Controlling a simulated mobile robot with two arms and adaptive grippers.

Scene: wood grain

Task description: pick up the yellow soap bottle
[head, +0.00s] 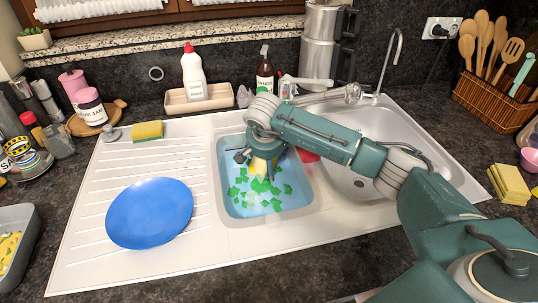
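My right gripper (261,156) points down into the left sink basin, its arm coming in from the right. A yellow object (260,167), which looks like the soap bottle, is directly below the palm and between the dark fingers. Most of it is hidden by my gripper, and its lower end is in or just above the water. I cannot tell whether the fingers touch it. The left basin (221,199) holds bluish water with several green pieces (247,199) floating in it. My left gripper is not in view.
A red item (308,156) is partly hidden behind my arm. A blue plate (150,213) and a sponge (148,131) lie on the drainboard. A white bottle (194,78) stands in a tray behind. The faucet (352,94) stands behind my arm. The right basin (355,186) looks empty.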

